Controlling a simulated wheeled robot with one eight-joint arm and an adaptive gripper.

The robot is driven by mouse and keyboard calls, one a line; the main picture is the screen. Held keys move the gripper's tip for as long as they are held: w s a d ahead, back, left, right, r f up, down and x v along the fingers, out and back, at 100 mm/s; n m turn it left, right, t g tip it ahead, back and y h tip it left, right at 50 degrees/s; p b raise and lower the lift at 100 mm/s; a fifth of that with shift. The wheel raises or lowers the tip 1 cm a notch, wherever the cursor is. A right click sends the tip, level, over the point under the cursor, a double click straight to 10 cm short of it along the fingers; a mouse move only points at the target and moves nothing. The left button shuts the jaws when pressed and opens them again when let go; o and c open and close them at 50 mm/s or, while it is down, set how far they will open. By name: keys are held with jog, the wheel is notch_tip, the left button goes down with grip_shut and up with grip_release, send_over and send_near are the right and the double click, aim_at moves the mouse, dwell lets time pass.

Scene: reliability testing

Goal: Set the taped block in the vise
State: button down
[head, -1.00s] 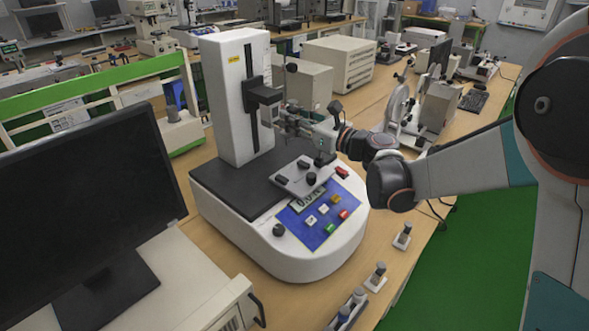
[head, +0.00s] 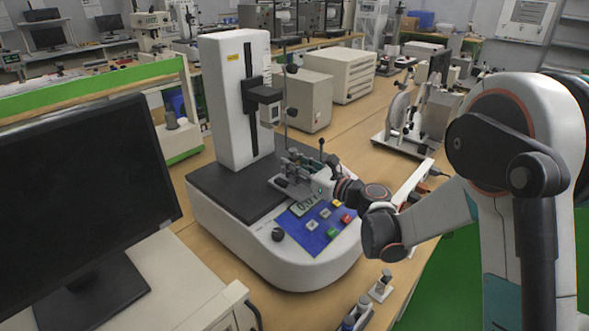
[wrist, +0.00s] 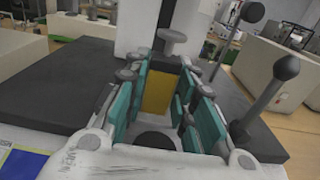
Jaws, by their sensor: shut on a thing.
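My gripper (head: 306,170) is low over the vise (head: 284,192), a grey plate with dark knobs on the tester's black bed. In the wrist view, my teal-padded fingers (wrist: 158,100) are closed around the taped block (wrist: 158,90), whose yellow face shows between them. The block's lower part is hidden by the fingers, so I cannot tell whether it touches the vise. In the wrist view a grey round-topped metal part (wrist: 172,38) stands just beyond the block, and black ball-ended levers (wrist: 286,68) rise at the right.
The white tester (head: 228,90) stands behind, its dark crosshead (head: 264,95) above the vise area. Its blue control panel (head: 322,222) lies in front. A black monitor (head: 80,190) is at left. Small posts (head: 381,285) stand on the bench at front right.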

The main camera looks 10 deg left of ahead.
jog(key=shift+r, duration=0.1)
jog(key=c, duration=1.3)
grip_release()
jog(key=shift+c, duration=0.2)
jog(key=shift+d, duration=0.15)
jog(key=p+v, duration=0.3)
jog(key=v, duration=0.9)
jog(key=shift+s, duration=0.1)
